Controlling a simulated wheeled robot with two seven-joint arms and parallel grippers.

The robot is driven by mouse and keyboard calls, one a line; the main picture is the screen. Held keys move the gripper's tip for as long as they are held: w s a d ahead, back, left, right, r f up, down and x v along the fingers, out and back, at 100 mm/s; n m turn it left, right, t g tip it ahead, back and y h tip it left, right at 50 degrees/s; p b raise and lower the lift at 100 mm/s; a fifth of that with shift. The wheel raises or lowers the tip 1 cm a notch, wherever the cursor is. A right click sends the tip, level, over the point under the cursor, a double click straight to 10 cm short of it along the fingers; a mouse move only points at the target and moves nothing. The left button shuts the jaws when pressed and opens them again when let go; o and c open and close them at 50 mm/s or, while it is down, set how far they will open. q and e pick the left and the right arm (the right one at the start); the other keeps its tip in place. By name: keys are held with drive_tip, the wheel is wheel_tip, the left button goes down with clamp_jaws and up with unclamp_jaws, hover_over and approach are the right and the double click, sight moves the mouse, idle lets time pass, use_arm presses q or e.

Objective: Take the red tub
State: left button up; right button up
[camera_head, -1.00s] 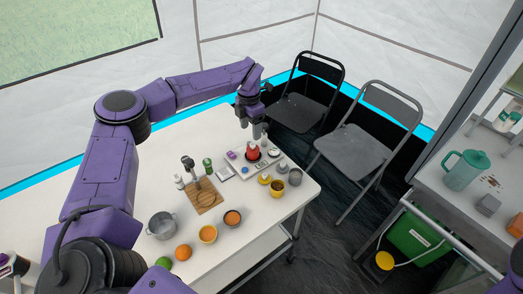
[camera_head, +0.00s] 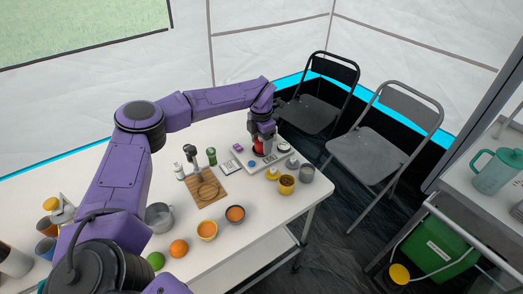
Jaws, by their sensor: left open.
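The red tub (camera_head: 258,147) stands on a light tray-like stand (camera_head: 252,164) near the far right part of the white table. My left gripper (camera_head: 262,136) points down right at the tub and hides part of its top. Its jaws are open. The fingers are small and dark, and I cannot tell whether they stand on both sides of the tub or touch it. My right gripper is not in view.
A wooden board (camera_head: 208,188) with a dark upright device lies left. Bowls, a pot (camera_head: 159,217) and fruit stand nearer. Folding chairs (camera_head: 375,150) stand beyond the table.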

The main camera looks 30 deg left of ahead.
use_arm(q)
drive_tip(key=shift+c, duration=0.3)
drive_tip(key=c, duration=0.6)
wheel_tip(320, 180, up, 9)
drive_tip(key=p, duration=0.7)
